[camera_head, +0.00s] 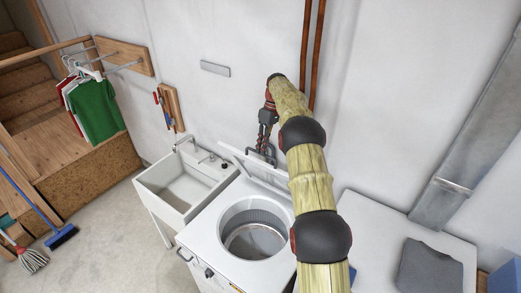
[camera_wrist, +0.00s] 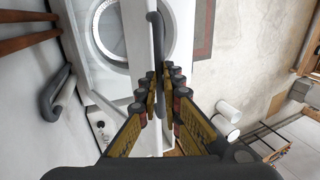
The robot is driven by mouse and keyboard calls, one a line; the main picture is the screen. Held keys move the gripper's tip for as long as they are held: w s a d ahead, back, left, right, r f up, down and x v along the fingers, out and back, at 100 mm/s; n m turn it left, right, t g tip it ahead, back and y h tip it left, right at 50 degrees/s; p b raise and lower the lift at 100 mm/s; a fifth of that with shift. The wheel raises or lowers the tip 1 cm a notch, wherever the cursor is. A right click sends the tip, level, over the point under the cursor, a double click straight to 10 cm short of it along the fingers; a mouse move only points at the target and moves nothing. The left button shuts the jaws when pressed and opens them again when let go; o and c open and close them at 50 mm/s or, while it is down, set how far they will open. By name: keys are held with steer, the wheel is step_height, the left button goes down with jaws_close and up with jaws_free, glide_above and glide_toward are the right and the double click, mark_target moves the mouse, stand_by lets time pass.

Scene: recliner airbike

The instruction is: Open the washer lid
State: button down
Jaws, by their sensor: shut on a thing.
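The white washer (camera_head: 225,225) stands in the middle of the head view, its round metal drum (camera_head: 253,236) uncovered. Its lid (camera_head: 250,165) is raised and tilted up at the back, toward the wall. My gripper (camera_head: 264,143) is at the lid's upper edge. In the wrist view the lid shows nearly edge-on (camera_wrist: 139,45), with a dark grey handle (camera_wrist: 155,35) along it. My gripper's fingers (camera_wrist: 163,78) are closed together on this handle. The fingers hide the exact contact. The drum ring (camera_wrist: 103,30) shows beyond the lid.
A white utility sink (camera_head: 182,188) adjoins the washer on the left. A white appliance top (camera_head: 380,235) with a grey folded cloth (camera_head: 428,268) is on the right. Copper pipes (camera_head: 316,55) run down the wall behind. Open floor (camera_head: 115,225) lies left of the sink.

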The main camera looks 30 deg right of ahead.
steer(key=shift+s+d+f, duration=0.1)
steer(key=shift+s+f, duration=0.05)
steer(key=shift+f, duration=0.4)
steer(key=shift+s+d+f, duration=0.1)
steer(key=shift+s+f, duration=0.05)
steer(key=shift+f, duration=0.35)
steer(key=c, duration=2.4)
jaws_free()
steer(key=shift+o, duration=1)
steer(key=shift+w+d+f, duration=0.15)
steer(key=shift+d, duration=0.05)
steer(key=o, duration=0.3)
steer(key=shift+w, duration=0.1)
steer(key=shift+r, duration=0.25)
steer(key=v, duration=0.8)
steer(key=shift+w+a, duration=0.15)
steer(key=shift+a, duration=0.05)
steer(key=shift+a, duration=0.1)
